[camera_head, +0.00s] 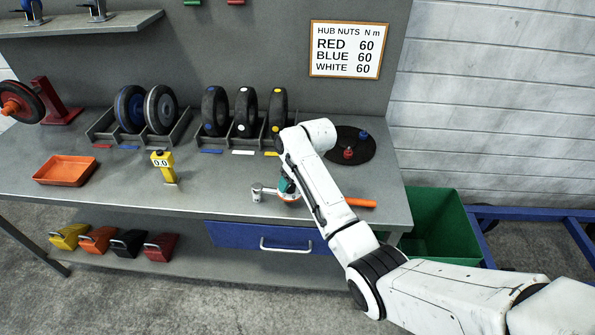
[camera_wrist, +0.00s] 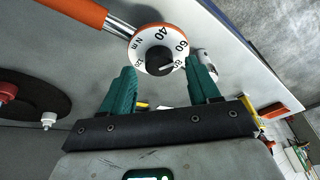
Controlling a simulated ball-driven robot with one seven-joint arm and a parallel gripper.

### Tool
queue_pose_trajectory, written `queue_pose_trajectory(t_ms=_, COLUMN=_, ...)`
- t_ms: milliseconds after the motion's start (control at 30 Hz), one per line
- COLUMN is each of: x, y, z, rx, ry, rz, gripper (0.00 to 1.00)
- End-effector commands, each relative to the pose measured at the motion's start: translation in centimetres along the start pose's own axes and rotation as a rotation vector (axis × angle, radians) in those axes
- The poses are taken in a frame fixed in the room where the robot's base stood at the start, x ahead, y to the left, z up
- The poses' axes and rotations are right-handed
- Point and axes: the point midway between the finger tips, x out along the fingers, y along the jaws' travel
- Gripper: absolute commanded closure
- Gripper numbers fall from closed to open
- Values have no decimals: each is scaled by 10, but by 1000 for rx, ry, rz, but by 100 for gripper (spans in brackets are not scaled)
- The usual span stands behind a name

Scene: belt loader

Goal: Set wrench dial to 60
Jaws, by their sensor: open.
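The torque wrench lies on the bench under my gripper; its orange handle (camera_head: 360,203) sticks out to the right of my arm. In the wrist view its white dial (camera_wrist: 142,44) has an orange rim and black numbers, with 40, 60 and 80 readable. The dial's black knob (camera_wrist: 158,57) has a light mark that seems to point near 80. My gripper (camera_wrist: 162,76) is open, its green fingers apart on either side of the dial's near edge. I cannot tell whether they touch it. In the head view my gripper (camera_head: 288,187) mostly hides the dial.
A sign (camera_head: 346,50) reads red 60, blue 60, white 60. A yellow post (camera_head: 163,164) showing 0.0 and an orange tray (camera_head: 65,170) stand left. Wheels stand in racks behind. A dark disc (camera_head: 362,152) with red and blue pieces lies right of my arm.

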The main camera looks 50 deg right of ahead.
Motion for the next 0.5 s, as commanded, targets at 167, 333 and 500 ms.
queue_pose_trajectory(t_ms=167, x=-33, y=0, z=0, rx=1, ry=5, rz=1, gripper=39)
queue_pose_trajectory(t_ms=333, x=-64, y=0, z=0, rx=1, ry=5, rz=1, gripper=39)
queue_pose_trajectory(t_ms=500, x=-86, y=0, z=0, rx=1, ry=3, rz=1, gripper=39)
